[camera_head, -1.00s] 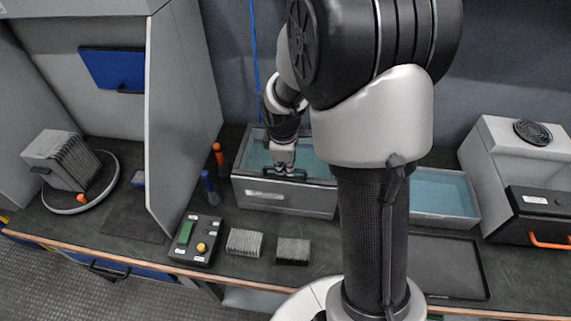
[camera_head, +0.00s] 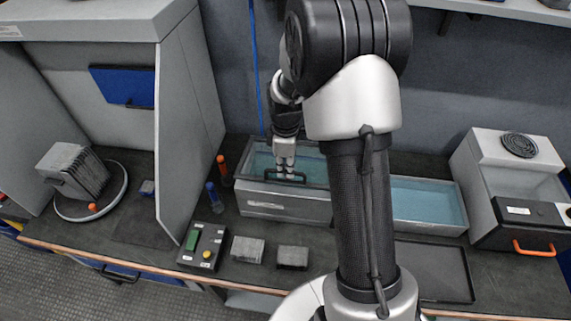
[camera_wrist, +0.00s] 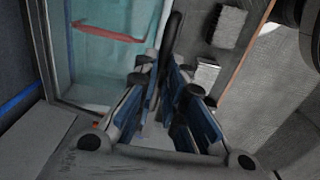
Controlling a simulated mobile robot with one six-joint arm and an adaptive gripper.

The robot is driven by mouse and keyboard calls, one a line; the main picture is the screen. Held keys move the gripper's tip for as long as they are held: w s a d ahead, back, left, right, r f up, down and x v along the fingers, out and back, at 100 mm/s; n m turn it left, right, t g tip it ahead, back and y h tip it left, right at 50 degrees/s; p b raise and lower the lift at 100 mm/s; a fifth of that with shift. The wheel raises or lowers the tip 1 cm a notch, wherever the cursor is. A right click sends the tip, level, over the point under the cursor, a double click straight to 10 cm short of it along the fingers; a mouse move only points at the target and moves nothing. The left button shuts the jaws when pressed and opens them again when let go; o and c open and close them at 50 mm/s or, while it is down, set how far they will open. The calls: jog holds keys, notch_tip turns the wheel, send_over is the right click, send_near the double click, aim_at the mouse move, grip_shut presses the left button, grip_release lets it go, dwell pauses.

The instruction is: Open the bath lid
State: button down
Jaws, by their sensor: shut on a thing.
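The bath is a grey tank (camera_head: 285,205) with teal liquid, left of my arm in the head view. Its clear lid (camera_head: 258,157) carries a black bar handle (camera_head: 272,177) near the front edge. My gripper (camera_head: 285,174) points down at the handle and is shut on it. In the wrist view my gripper (camera_wrist: 168,98) has its blue-sided fingers on either side of the dark handle (camera_wrist: 174,35). The teal bath also shows there, at upper left. I cannot tell for sure whether the lid is lifted; part of it is behind my arm.
A second open teal bath (camera_head: 425,203) stands to the right. An orange-capped bottle (camera_head: 222,165) and a blue-capped bottle (camera_head: 213,195) stand left of the bath. A control box (camera_head: 204,245) and two grey blocks (camera_head: 247,250) (camera_head: 292,257) lie in front. A grey partition (camera_head: 185,130) rises at left.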

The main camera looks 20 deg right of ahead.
jog(key=w+d+r+p, duration=0.7)
jog(key=w+r+p, duration=0.3)
jog(key=r, duration=0.1)
jog(key=shift+g+y, duration=0.3)
jog(key=shift+g, duration=0.1)
jog(key=shift+s, duration=0.1)
jog(key=c, duration=2.1)
grip_release()
jog(key=o, duration=0.4)
jog(key=shift+w+d+f, duration=0.1)
jog(key=shift+w+d, duration=0.05)
jog(key=shift+w, duration=0.1)
jog(key=shift+o, duration=0.2)
